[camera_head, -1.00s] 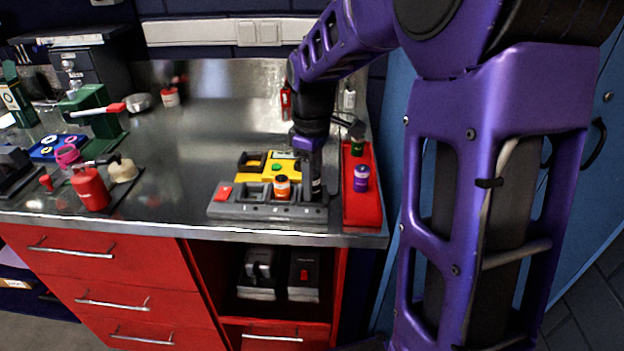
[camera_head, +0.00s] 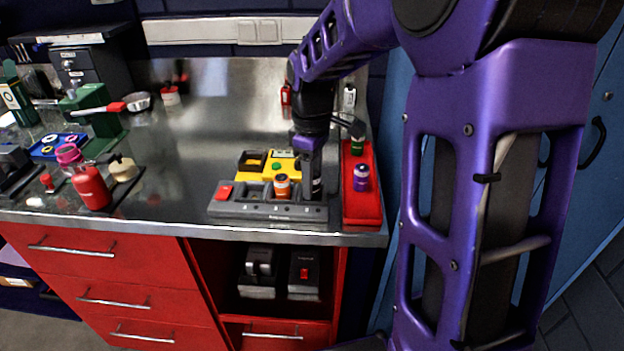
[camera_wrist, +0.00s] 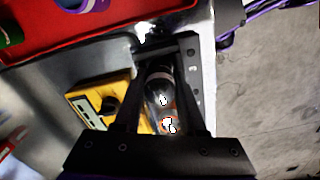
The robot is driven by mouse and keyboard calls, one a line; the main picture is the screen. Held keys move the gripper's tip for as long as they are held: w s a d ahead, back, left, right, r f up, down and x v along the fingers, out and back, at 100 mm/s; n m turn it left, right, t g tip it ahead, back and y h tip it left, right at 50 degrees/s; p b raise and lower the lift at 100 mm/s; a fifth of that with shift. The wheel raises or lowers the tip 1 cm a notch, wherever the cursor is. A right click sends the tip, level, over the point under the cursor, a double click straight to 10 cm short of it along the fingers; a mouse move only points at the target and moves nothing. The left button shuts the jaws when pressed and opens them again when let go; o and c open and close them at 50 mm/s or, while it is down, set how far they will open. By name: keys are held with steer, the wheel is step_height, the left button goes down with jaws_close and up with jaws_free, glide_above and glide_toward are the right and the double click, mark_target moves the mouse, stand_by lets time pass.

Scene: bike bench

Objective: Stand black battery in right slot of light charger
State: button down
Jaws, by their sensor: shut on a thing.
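The light charger (camera_head: 265,212) is a grey block near the bench's front edge, with a red button at its left end. An orange battery (camera_head: 282,187) stands upright in one of its slots. The black battery (camera_head: 316,187) is upright at the charger's right slot, its lower end hidden. My gripper (camera_head: 312,170) comes down from above and is shut on it. In the wrist view my gripper (camera_wrist: 163,85) has the dark battery (camera_wrist: 158,76) between its fingers, above the charger (camera_wrist: 192,72). I cannot tell whether the battery is fully seated.
A yellow charger (camera_head: 252,176) stands just behind the light one. A red tray (camera_head: 361,210) to the right holds a purple battery (camera_head: 361,177) and a green one (camera_head: 357,146). A red bottle (camera_head: 92,187) stands at left. The bench middle is clear.

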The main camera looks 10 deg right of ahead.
steer(key=shift+r, duration=0.15)
steer(key=shift+r+p, duration=0.65)
steer(key=shift+p, duration=0.15)
steer(key=shift+f+b, duration=0.35)
steer(key=shift+f, duration=0.5)
stand_by(1.0)
steer(key=shift+r, duration=0.15)
steer(key=shift+r+p, duration=0.7)
steer(key=shift+p, duration=0.1)
stand_by(0.6)
steer(key=shift+f+b, duration=0.35)
steer(key=shift+f, duration=0.5)
stand_by(0.3)
steer(key=c, duration=0.8)
jaws_free()
steer(key=shift+o, duration=0.2)
